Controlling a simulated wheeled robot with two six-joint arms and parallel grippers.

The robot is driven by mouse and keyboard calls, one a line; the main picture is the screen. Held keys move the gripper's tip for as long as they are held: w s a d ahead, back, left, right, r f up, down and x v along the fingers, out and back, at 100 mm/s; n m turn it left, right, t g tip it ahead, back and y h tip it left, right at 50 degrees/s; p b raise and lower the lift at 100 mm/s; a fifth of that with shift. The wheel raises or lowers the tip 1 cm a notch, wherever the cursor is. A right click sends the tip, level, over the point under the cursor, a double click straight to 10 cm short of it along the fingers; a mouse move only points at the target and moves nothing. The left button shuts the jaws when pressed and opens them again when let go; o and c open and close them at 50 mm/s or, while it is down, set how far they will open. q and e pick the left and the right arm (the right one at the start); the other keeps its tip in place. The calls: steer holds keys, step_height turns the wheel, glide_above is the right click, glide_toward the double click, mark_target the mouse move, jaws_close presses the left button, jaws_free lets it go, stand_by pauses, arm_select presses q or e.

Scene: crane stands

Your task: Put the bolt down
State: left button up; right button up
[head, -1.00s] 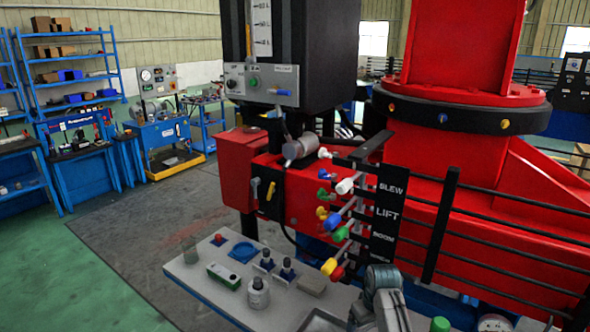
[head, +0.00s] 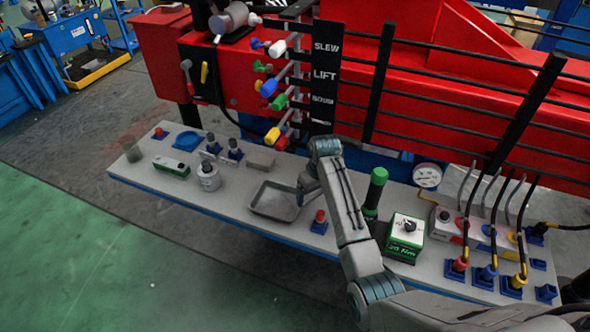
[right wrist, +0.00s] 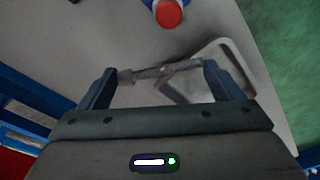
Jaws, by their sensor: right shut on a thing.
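My right gripper (head: 303,190) reaches down at the right edge of a shallow grey tray (head: 262,208) on the bench. In the right wrist view its two fingers (right wrist: 158,82) are shut on a grey threaded bolt (right wrist: 158,73), held crosswise between them. The tray's pale rim (right wrist: 238,62) shows just beyond the bolt, and the bolt's right part overlaps the tray in that picture. I cannot tell whether the bolt touches the tray. In the head view the gripper hides the bolt. My left gripper is not in view.
A red-topped blue part (head: 319,222) stands close right of the tray; its red top shows in the wrist view (right wrist: 168,13). A green-topped cylinder (head: 374,192) and green-white box (head: 405,238) stand further right.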

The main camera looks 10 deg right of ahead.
mark_target(323, 208)
steer(key=d+m+p, duration=0.1)
steer(key=m, duration=0.1)
steer(key=s+f+m+p, duration=0.1)
steer(key=m, duration=0.2)
steer(key=d+m+h+p, duration=0.1)
steer(key=m, duration=0.2)
steer(key=shift+s+d+f+p, duration=0.2)
steer(key=shift+d+f+p, duration=0.1)
steer(key=shift+f+p, duration=0.1)
step_height(323, 208, down, 5)
steer(key=shift+p, duration=0.35)
steer(key=shift+f, duration=0.15)
steer(key=shift+f, duration=0.15)
steer(key=o, duration=0.8)
steer(key=shift+o, duration=0.2)
